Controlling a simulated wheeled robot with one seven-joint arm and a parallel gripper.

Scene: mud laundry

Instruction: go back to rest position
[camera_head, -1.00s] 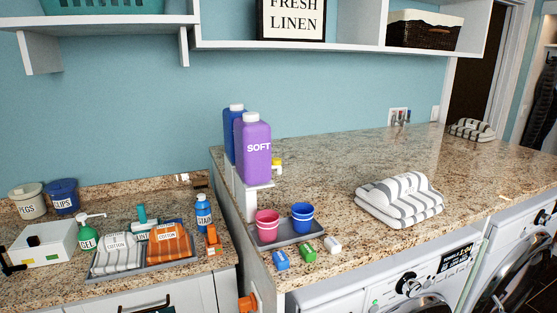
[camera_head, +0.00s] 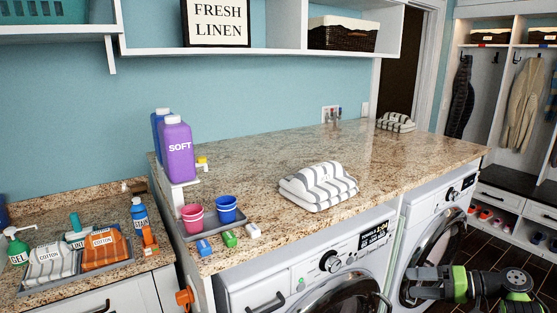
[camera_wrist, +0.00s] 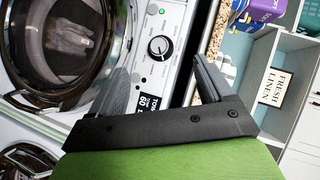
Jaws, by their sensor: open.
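My gripper (camera_head: 414,282) shows at the lower right of the head view, at the end of my black and green arm, in front of the right-hand washing machine (camera_head: 452,194). In the wrist view, my gripper (camera_wrist: 165,80) has its two dark fingers spread wide apart with nothing between them. Beyond the fingers, the wrist view shows a tilted machine front with a dial (camera_wrist: 158,46) and a round glass door (camera_wrist: 62,45). No thing is held.
The granite counter (camera_head: 250,160) carries folded striped towels (camera_head: 318,187), a purple SOFT bottle (camera_head: 177,150) and a small tray with a pink cup (camera_head: 192,216) and a blue cup (camera_head: 227,208). Dark floor (camera_head: 485,245) lies at right, before an open closet.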

